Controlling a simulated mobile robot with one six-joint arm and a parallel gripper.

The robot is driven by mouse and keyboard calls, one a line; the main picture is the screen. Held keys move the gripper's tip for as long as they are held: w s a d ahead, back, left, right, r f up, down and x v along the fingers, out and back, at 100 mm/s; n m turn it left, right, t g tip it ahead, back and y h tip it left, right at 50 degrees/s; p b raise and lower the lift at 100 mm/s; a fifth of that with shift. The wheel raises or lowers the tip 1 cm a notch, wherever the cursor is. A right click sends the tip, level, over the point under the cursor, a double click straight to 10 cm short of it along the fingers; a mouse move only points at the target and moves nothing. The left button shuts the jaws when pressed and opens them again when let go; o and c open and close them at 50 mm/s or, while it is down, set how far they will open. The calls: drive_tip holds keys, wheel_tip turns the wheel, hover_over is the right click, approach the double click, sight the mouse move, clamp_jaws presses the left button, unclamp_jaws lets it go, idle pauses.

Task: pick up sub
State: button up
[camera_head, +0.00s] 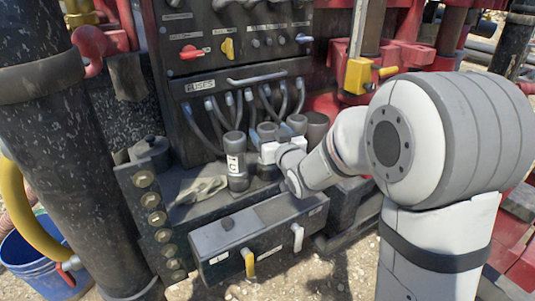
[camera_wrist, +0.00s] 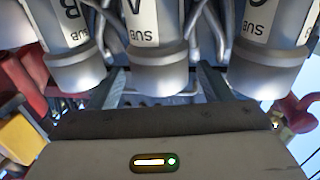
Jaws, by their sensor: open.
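Grey cylindrical subs stand in a row on the dark ledge. The one labelled C (camera_head: 236,165) is clear in the head view, left of my gripper (camera_head: 268,150). Others (camera_head: 297,124) are partly hidden behind my gripper and wrist. In the wrist view the labels appear upside down: SUB A (camera_wrist: 155,50) is in the middle, SUB B (camera_wrist: 72,40) at left and SUB C (camera_wrist: 268,50) at right. The fingers of my gripper (camera_wrist: 162,82) are apart, one on each side of SUB A's wide end. I cannot tell whether they touch it.
A hose panel (camera_head: 245,95) with several grey hoses rises behind the subs. A grey box with handles (camera_head: 260,240) projects in front of the ledge. A rag (camera_head: 198,190) lies left of SUB C. Neighbouring subs leave narrow gaps beside my fingers.

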sight(264, 125)
drive_tip(key=x, duration=0.3)
drive_tip(key=shift+w+a, duration=0.25)
drive_tip(key=shift+w, duration=0.1)
drive_tip(key=shift+r, duration=0.1)
clamp_jaws()
idle(0.4)
drive_tip(key=shift+r, duration=0.15)
